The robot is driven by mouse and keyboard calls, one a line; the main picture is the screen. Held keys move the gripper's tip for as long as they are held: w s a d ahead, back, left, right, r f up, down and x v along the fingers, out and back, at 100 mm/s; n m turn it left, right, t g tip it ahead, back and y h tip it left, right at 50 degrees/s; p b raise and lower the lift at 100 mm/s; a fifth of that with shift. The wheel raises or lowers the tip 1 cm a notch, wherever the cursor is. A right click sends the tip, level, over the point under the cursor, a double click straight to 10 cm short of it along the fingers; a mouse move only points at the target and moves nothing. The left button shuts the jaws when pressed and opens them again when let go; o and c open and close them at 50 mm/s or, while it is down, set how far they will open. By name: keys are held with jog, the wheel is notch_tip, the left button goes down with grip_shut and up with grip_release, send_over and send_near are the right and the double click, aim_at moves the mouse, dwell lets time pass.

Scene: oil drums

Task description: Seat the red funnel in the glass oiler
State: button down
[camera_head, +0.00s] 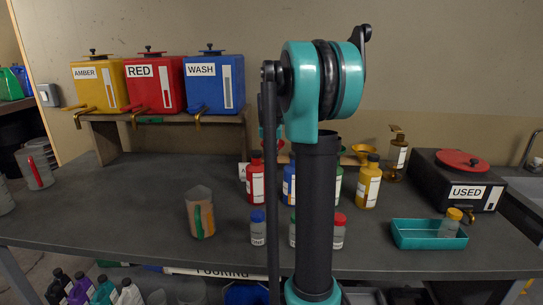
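A small red shape, perhaps the red funnel (280,144), shows at the back of the bench, mostly hidden behind my arm. A brown glass bottle with a spout-like top, likely the glass oiler (397,158), stands upright at the back right, left of the black USED box. Nothing red shows in its top. My arm stands upright in the middle of the view and hides part of the bench. My gripper is not in view.
A yellow funnel (363,149) sits near a wooden stand. Several coloured bottles and capped jars stand around my arm. A teal tray (404,236) holds a yellow-capped jar. The bench's left middle is clear.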

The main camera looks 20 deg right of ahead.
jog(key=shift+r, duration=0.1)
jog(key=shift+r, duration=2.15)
